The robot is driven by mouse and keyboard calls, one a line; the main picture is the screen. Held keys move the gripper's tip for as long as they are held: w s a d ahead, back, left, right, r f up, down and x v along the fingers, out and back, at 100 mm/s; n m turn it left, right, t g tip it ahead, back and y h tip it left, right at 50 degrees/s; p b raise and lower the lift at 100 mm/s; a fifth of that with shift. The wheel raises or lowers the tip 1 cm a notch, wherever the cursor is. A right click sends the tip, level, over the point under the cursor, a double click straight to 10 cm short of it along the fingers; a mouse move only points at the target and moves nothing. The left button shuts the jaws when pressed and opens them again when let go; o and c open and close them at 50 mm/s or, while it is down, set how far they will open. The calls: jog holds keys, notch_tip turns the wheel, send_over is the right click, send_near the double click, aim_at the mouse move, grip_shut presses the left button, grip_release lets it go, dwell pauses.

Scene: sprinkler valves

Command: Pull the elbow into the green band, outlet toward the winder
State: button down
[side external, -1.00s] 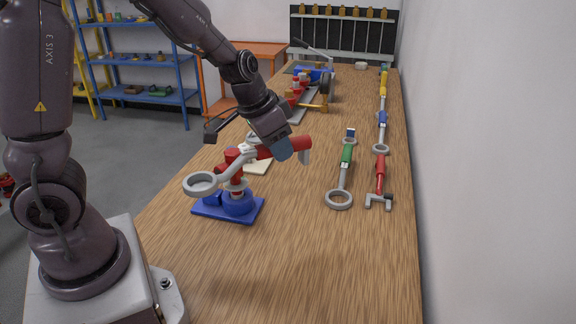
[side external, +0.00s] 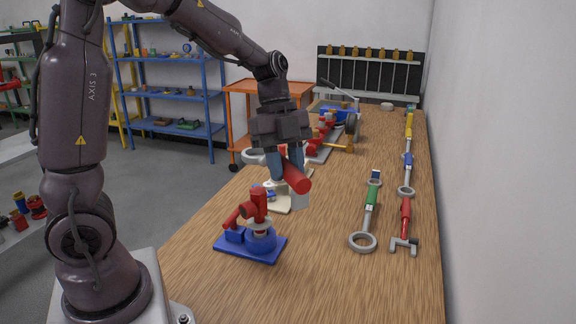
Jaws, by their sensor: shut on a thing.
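My gripper (side external: 290,168) is shut on a tool with a red handle (side external: 296,178). The tool's grey ring (side external: 252,156) shows to the left of the fingers and a pale grey end (side external: 299,200) shows below right. The tool is apart from the elbow, above and behind it. I cannot make out a green band on the valve. A blue device with a grey lever (side external: 338,110), possibly the winder, stands farther back.
A green-handled ring wrench (side external: 371,195) and a red-handled tool (side external: 405,213) lie at the right, with more tools behind. A cream plate (side external: 300,181) lies behind the valve. Red parts stand farther back. The wooden tabletop (side external: 340,280) is clear in front.

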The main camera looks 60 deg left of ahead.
notch_tip(320, 180, down, 7)
dwell(0.9)
dwell(1.2)
jog(key=s+a+f+m+g+y, duration=0.1)
jog(key=s+a+m+g, duration=0.1)
jog(key=s+m, duration=0.3)
jog(key=s+a+f+m+g+y, duration=0.1)
jog(key=s+a+m, duration=0.4)
jog(key=s, duration=0.3)
jog(key=shift+f+m+g, duration=0.2)
jog(key=shift+m+g, duration=0.2)
jog(key=shift+m, duration=0.3)
dwell(0.7)
jog(key=shift+w+d, duration=0.1)
dwell(0.4)
jog(key=shift+w+d+n, duration=0.35)
jog(key=shift+d+n, duration=0.15)
jog(key=shift+n, duration=0.1)
